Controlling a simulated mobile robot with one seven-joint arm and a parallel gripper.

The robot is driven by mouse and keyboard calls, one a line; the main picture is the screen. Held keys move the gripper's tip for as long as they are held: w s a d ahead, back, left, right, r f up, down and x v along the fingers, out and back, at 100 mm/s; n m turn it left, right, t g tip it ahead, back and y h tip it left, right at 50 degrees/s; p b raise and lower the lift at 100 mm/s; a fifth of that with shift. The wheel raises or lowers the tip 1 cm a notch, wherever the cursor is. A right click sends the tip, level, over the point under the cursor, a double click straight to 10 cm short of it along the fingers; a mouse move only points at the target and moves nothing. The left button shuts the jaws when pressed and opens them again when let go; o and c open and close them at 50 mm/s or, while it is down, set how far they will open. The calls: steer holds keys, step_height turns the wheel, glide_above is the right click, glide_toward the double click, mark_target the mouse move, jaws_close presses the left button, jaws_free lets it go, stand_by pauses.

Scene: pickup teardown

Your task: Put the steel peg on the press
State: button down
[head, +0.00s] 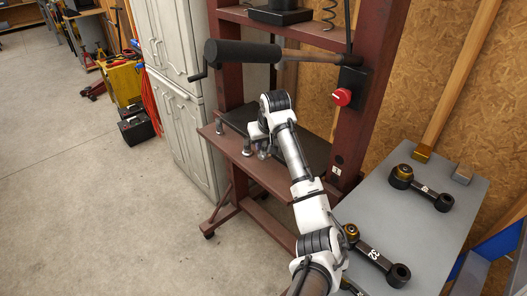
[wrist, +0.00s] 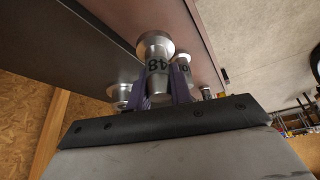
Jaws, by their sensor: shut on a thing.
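The press (head: 357,130) is a red-brown steel frame with a shelf (head: 270,172) and a dark plate (head: 316,150) on it. My gripper (head: 262,146) is over the front of this shelf. In the wrist view its purple fingers (wrist: 164,88) are shut on a steel peg (wrist: 155,48) marked 48, with a wide round end. I cannot tell whether the held peg touches the shelf. Other steel pegs stand close by, one left (wrist: 121,92) and one right (wrist: 183,60) of it in the wrist view. In the head view one peg (head: 219,127) stands at the shelf's left end.
The press's black-gripped lever (head: 243,52) reaches out above my arm. A red button (head: 342,97) is on the right post. A grey table (head: 405,220) at right holds black link arms (head: 420,188). White cabinets (head: 178,100) stand left.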

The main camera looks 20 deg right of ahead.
mark_target(264, 154)
steer(key=shift+f+p, duration=0.5)
steer(key=shift+f, duration=1.8)
steer(key=shift+f, duration=0.1)
steer(key=c, duration=1.3)
jaws_free()
steer(key=shift+o, duration=0.2)
steer(key=b+v, duration=0.3)
steer(key=v, duration=0.9)
